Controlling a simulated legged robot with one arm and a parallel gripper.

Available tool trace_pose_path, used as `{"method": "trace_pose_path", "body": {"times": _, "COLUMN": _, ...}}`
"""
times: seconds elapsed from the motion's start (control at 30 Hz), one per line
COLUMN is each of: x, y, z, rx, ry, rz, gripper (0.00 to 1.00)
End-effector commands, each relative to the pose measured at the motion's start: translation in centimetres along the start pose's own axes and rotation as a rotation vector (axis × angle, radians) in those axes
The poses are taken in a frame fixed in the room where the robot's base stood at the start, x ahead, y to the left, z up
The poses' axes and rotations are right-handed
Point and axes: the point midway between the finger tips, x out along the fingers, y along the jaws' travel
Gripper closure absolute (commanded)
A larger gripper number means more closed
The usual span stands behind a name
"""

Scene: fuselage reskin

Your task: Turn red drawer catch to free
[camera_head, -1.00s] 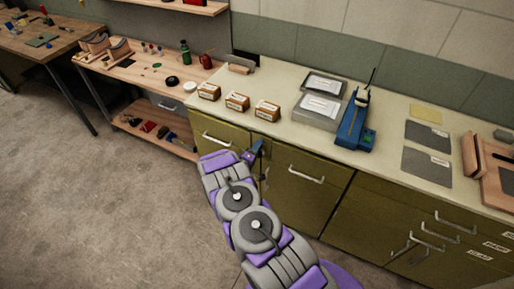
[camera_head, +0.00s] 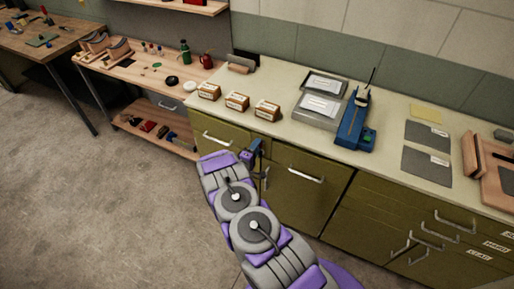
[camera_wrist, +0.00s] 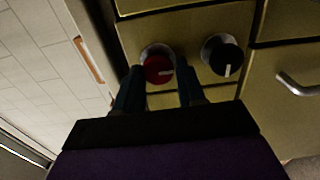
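The red catch (camera_wrist: 157,68) is a round red knob with a pale mark, set on an olive drawer front in the wrist view. My gripper (camera_wrist: 159,78) has its two dark fingers apart, one on each side of the red knob in the picture. I cannot tell whether they touch it. In the head view my gripper (camera_head: 256,152) is at the olive cabinet front, below the counter edge. The red knob cannot be made out there.
A black knob (camera_wrist: 228,60) with a white mark sits just right of the red one. A drawer handle (camera_wrist: 298,88) is further right. The counter (camera_head: 285,135) above holds small boxes (camera_head: 237,101), grey trays (camera_head: 318,108) and a blue device (camera_head: 353,125).

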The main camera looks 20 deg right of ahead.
Motion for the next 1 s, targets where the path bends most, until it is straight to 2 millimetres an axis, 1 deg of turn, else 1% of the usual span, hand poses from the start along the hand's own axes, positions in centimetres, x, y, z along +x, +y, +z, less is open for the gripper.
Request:
{"method": "trace_pose_path", "body": {"times": 0.03, "x": -0.1, "y": -0.1, "z": -0.1, "rx": -0.001, "ry": 0.004, "rz": -0.001, "gripper": 0.57}}
{"method": "trace_pose_path", "body": {"times": 0.2, "x": -0.1, "y": 0.1, "z": 0.1, "rx": 0.001, "ry": -0.001, "rz": 0.001, "gripper": 0.41}}
{"method": "trace_pose_path", "body": {"times": 0.47, "x": -0.1, "y": 0.1, "z": 0.3, "rx": 0.002, "ry": -0.004, "rz": 0.003, "gripper": 0.4}}
{"method": "trace_pose_path", "body": {"times": 0.57, "x": -0.7, "y": 0.1, "z": 0.2, "rx": 0.002, "ry": -0.004, "rz": 0.002, "gripper": 0.4}}
{"method": "trace_pose_path", "body": {"times": 0.67, "x": -2.1, "y": 0.1, "z": 0.2, "rx": -0.001, "ry": -0.001, "rz": 0.002, "gripper": 0.4}}
{"method": "trace_pose_path", "body": {"times": 0.77, "x": -4.1, "y": 0.1, "z": 0.1, "rx": -0.002, "ry": 0.0, "rz": 0.002, "gripper": 0.4}}
{"method": "trace_pose_path", "body": {"times": 1.0, "x": -9.5, "y": 0.1, "z": 0.0, "rx": -0.003, "ry": 0.002, "rz": 0.001, "gripper": 0.4}}
